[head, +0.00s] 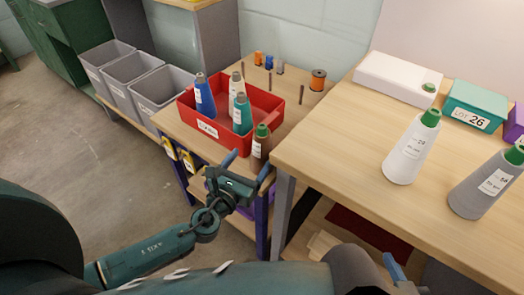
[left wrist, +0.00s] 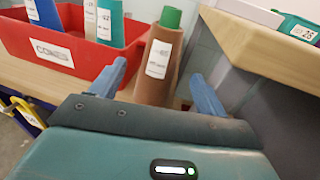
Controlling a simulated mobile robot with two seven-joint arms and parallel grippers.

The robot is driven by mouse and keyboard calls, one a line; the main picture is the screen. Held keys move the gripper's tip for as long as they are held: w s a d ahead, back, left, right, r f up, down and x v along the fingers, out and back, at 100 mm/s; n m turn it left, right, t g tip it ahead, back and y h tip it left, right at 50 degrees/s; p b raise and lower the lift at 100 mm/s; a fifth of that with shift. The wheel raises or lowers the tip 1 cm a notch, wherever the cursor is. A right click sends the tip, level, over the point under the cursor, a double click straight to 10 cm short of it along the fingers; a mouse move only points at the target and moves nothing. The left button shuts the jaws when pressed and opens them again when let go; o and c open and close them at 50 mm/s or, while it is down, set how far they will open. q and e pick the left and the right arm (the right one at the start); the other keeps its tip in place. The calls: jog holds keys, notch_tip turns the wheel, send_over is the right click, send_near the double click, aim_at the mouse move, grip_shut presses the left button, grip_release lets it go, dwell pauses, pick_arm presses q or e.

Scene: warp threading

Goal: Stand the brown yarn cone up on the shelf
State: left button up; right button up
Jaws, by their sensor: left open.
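The brown yarn cone (head: 261,149) has a green tip and a white label. It stands upright on the left wooden table, just in front of the red crate's right end. My left gripper (head: 246,165) is open and close in front of it. In the left wrist view the brown cone (left wrist: 158,68) shows between the two blue fingers, beyond their tips or level with them; I cannot tell which. A blue finger of my right gripper (head: 395,270) shows at the bottom right, far from the cone. Which surface is the shelf is unclear.
The red crate (head: 213,146) holds several cones. The higher right table (head: 330,140) has its edge close to the brown cone's right and carries a white cone (head: 410,150) and a grey cone (head: 487,185). Spools and thin posts stand behind the crate. Grey bins (head: 160,90) stand left.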

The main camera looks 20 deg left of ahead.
aim_at(258, 150)
pick_arm(q)
jog(key=w, duration=0.2)
jog(key=w+d, duration=0.1)
jog(key=w, duration=0.4)
jog(key=shift+w+d+f, duration=0.15)
jog(key=shift+w+f, duration=0.05)
jog(key=shift+w, duration=0.1)
jog(key=shift+r, duration=0.1)
jog(key=c, duration=1.3)
